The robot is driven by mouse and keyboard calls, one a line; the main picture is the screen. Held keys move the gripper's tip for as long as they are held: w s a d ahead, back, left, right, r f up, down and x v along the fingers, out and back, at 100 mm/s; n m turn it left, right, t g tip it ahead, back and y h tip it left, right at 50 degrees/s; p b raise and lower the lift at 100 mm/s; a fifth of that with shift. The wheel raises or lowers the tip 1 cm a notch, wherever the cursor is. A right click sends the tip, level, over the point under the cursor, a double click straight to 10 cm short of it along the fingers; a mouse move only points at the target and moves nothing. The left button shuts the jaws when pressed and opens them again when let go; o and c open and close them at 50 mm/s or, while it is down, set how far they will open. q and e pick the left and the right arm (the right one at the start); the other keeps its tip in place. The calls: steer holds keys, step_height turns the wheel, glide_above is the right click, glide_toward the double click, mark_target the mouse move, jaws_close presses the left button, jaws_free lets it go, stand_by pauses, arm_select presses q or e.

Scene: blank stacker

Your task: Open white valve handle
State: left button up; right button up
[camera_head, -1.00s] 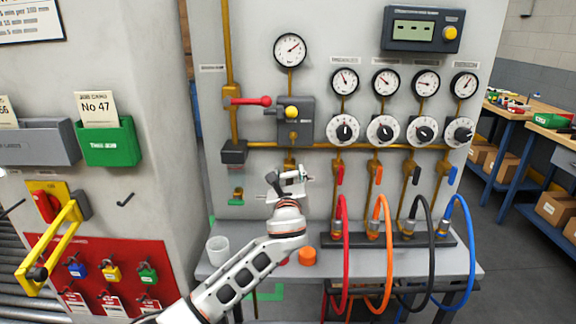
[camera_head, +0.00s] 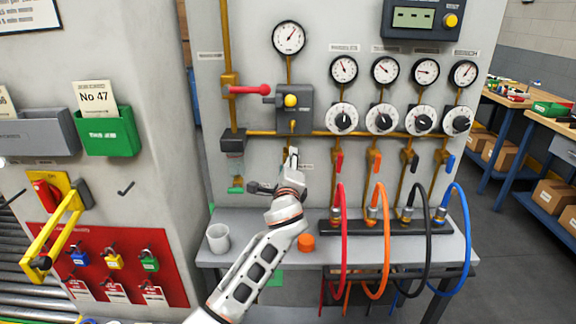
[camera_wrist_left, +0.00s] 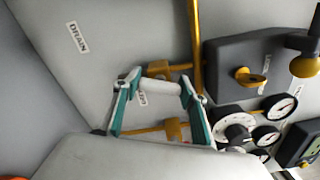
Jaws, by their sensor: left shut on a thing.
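The white valve handle (camera_wrist_left: 158,87) shows in the left wrist view as a short pale bar below a brass fitting on the pipe. My left gripper (camera_wrist_left: 160,91) has its teal-sided fingers at both ends of the bar and is shut on it. In the head view my left gripper (camera_head: 291,163) is at the wall panel, below the grey box with the yellow knob. There the gripper and wrist mostly hide the handle, so its exact angle is hard to tell. My right gripper is not in view.
A red lever (camera_head: 250,90) and a grey valve box (camera_head: 293,110) are above the gripper. Dials and coloured hoses stand to the right. A white cup (camera_head: 218,238) and an orange cap (camera_head: 306,243) are on the bench shelf (camera_head: 255,222) below.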

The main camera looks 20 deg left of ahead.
arm_select(q)
steer(key=n, duration=0.2)
steer(key=n+b, duration=0.1)
steer(key=n, duration=0.1)
steer(key=shift+f+n, duration=0.2)
steer(key=shift+n, duration=0.2)
stand_by(0.4)
steer(key=o, duration=1.1)
steer(key=shift+r, duration=0.1)
steer(key=v, duration=0.7)
steer(key=shift+s+d, duration=0.1)
steer(key=shift+s, duration=0.2)
